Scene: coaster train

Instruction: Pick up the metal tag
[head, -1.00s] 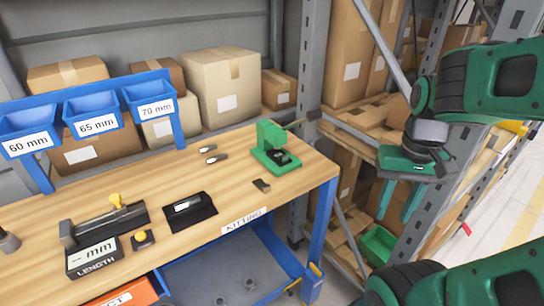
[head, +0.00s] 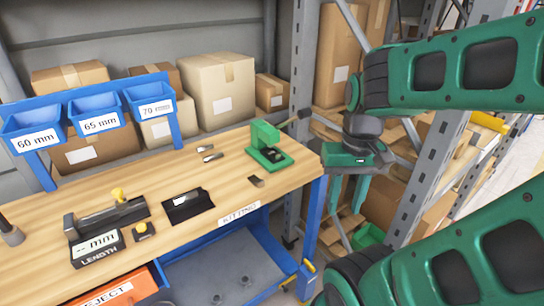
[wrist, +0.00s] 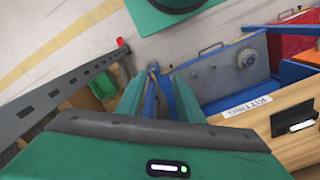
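A small dark flat piece that looks like the metal tag (head: 256,181) lies on the wooden workbench (head: 225,185), near its front right part, just in front of the green press (head: 266,148). My gripper (head: 343,211) hangs to the right of the bench's right edge, fingers pointing down, apart from the tag. Its two green fingers are spread with nothing between them. In the wrist view, the open gripper (wrist: 158,92) is over the floor beside the bench, and the tag cannot be made out there.
Two small metal pieces (head: 208,152) lie behind the tag. A black pad (head: 188,207) and a length gauge (head: 97,247) stand to the left. Blue bins (head: 95,112) are at the back left. Shelving uprights (head: 425,190) stand to the right. The bench around the tag is mostly clear.

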